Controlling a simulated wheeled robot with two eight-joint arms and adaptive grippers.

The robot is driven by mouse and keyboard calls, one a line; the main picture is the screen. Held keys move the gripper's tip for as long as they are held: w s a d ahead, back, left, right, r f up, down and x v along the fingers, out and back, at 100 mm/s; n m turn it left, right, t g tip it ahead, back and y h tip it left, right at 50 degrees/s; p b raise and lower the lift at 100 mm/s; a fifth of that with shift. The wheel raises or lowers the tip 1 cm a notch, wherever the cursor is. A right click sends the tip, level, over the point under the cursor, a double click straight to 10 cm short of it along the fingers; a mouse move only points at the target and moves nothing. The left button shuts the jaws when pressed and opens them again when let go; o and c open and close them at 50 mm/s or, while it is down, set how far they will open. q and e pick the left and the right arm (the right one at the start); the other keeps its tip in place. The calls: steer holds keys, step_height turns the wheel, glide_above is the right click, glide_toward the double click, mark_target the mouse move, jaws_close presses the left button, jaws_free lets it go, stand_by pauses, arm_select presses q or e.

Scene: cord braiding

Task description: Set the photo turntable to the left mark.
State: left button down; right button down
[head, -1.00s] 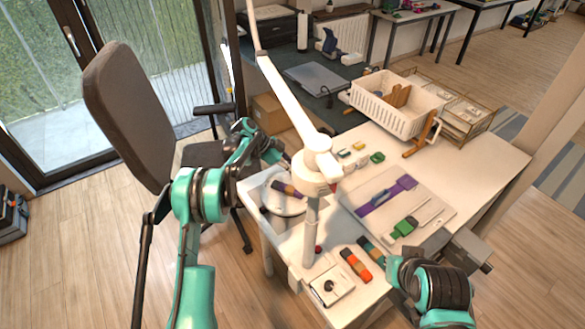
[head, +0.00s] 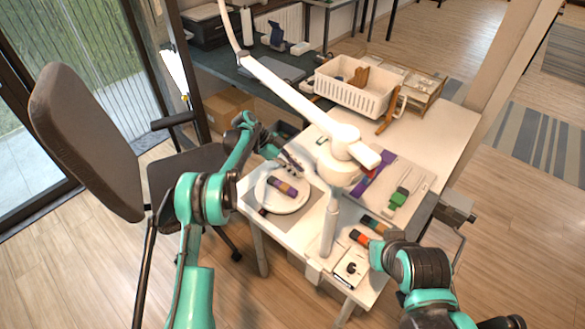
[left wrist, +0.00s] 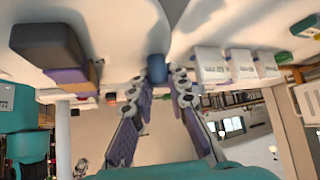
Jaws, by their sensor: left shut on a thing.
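The photo turntable (head: 296,203) is a white round disc near the left end of the white table. A block with dark, purple and orange-brown parts (head: 283,187) lies on it, and the block also shows at the upper left of the left wrist view (left wrist: 48,45). My left gripper (head: 289,160) is at the far edge of the disc. In the left wrist view its purple fingers (left wrist: 157,88) close on a small blue knob (left wrist: 157,68). Several white labelled blocks (left wrist: 210,65) show right of the knob. My right gripper cannot be made out. I cannot tell which mark is left.
A white basket (head: 350,98) is at the back. A purple strip (head: 374,176), a green item (head: 397,198) and a notepad (head: 350,269) lie to the right and front.

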arm_select(q)
steer(key=shift+s+d+m+g, duration=0.15)
steer(key=shift+m+g, duration=0.15)
stand_by(0.4)
steer(key=c, duration=1.5)
jaws_free()
steer(key=shift+o, duration=0.2)
steer(key=v, duration=1.2)
steer(key=shift+d, duration=0.1)
